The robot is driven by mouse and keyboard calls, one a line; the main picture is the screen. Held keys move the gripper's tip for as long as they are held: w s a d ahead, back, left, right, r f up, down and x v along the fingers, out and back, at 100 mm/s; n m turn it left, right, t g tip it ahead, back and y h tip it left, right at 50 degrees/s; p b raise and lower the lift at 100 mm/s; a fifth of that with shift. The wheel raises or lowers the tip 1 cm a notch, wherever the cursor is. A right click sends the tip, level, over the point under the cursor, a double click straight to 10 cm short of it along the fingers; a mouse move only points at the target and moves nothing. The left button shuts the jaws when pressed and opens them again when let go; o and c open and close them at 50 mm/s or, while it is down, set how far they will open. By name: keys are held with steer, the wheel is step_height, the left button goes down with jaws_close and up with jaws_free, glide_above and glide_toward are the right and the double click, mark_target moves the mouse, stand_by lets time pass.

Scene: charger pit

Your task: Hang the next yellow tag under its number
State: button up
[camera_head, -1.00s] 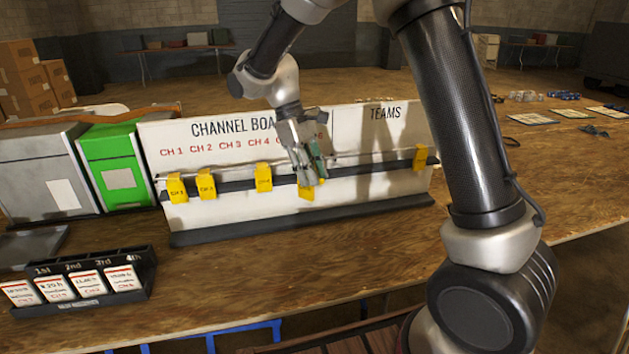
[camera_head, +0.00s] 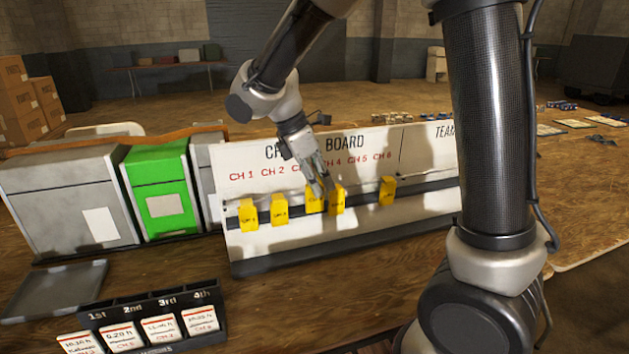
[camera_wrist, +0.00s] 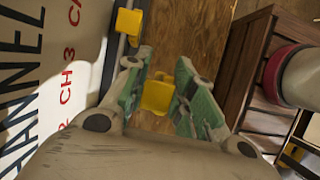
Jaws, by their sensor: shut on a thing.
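The white channel board (camera_head: 300,238) stands on the table with red numbers CH 1 to CH 6 above a dark rail. My gripper (camera_head: 322,192) is in front of it near CH 3, shut on a yellow tag (camera_head: 314,203); the wrist view shows this tag (camera_wrist: 158,95) between the green fingertips. It looks slightly in front of the rail; I cannot tell whether it touches. Yellow tags hang under CH 1 (camera_head: 248,214), CH 2 (camera_head: 280,210), CH 4 (camera_head: 337,203) and CH 6 (camera_head: 387,190). My gripper partly covers the CH 3 number in the head view.
A green box (camera_head: 162,190) and a grey box (camera_head: 65,205) stand left of the board. A card holder (camera_head: 210,325) marked 1st to 4th and a grey tray (camera_head: 50,292) are at the front left.

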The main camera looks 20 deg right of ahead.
steer(key=shift+w, duration=0.2)
steer(key=w+f, duration=0.4)
steer(key=f, duration=0.1)
steer(key=shift+w+f, duration=0.2)
steer(key=shift+f, duration=0.05)
stand_by(0.8)
steer(key=o, duration=1)
steer(key=v, duration=1.1)
steer(key=s+d+r+m+t+y, duration=0.1)
steer(key=s+d+r+m+y, duration=0.2)
steer(key=s+d, duration=0.35)
steer(key=s+d+r+m+t, duration=0.1)
steer(key=s+d+r+m, duration=0.35)
steer(key=d+m, duration=0.2)
steer(key=s+d+f+m+t, duration=0.1)
steer(key=s+d+m, duration=0.2)
steer(key=s, duration=0.3)
steer(key=s+d+f+m+t+y, duration=0.1)
steer(key=s+d+f+m, duration=0.1)
steer(key=s+m, duration=0.3)
steer(key=shift+s+d+t+y, duration=0.35)
steer(key=shift+s+d, duration=0.2)
steer(key=shift+s, duration=0.6)
